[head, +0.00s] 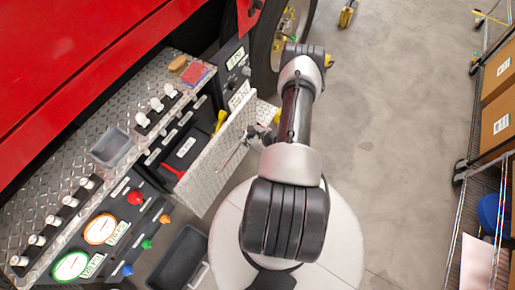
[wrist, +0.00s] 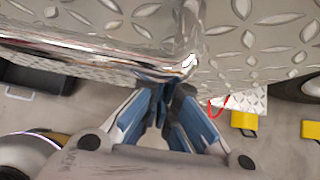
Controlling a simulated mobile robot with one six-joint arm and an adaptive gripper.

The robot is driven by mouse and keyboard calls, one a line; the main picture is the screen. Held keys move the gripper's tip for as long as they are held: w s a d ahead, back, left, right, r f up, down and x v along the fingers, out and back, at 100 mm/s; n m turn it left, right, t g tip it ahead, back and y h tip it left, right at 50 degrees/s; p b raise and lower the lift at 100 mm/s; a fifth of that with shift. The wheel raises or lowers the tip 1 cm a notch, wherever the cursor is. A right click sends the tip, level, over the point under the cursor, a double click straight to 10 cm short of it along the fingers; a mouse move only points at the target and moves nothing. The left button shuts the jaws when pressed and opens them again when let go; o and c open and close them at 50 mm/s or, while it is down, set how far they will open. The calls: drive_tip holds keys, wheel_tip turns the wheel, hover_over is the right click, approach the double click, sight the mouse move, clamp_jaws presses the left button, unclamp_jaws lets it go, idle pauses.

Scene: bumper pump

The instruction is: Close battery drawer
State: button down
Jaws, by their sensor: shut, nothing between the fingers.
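The battery drawer (head: 212,163) stands pulled out from the bumper, with a diamond-plate front. Inside it show a black box with a white label (head: 186,147), a red tool (head: 173,171) and a yellow item (head: 221,121). My gripper (head: 256,137) is at the outer side of the drawer front, partly hidden by my arm. In the wrist view my gripper (wrist: 173,90) is shut and empty, its tips close to a shiny bent metal edge (wrist: 185,66) of diamond plate. I cannot tell whether they touch.
The bumper panel holds gauges (head: 100,229), coloured knobs (head: 135,197) and white-capped levers (head: 157,104). A dark bin (head: 180,258) stands below the panel. A tyre (head: 268,62) is beyond the drawer. Shelving with boxes (head: 497,120) is at the right; the floor between is clear.

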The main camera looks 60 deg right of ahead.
sight(204, 121)
drive_tip(key=w+b, duration=0.2)
drive_tip(key=w, duration=0.4)
drive_tip(key=w+a+b, duration=0.1)
drive_tip(key=w+b, duration=0.2)
drive_tip(key=w, duration=0.4)
drive_tip(key=w+b, duration=0.2)
drive_tip(key=w, duration=0.4)
drive_tip(key=shift+w+a+b, duration=0.2)
drive_tip(key=shift+a+b, duration=0.05)
drive_tip(key=shift+b, duration=0.15)
drive_tip(key=shift+w, duration=0.6)
drive_tip(key=shift+w+r+b, duration=0.1)
drive_tip(key=shift+b, duration=0.2)
drive_tip(key=shift+r, duration=0.1)
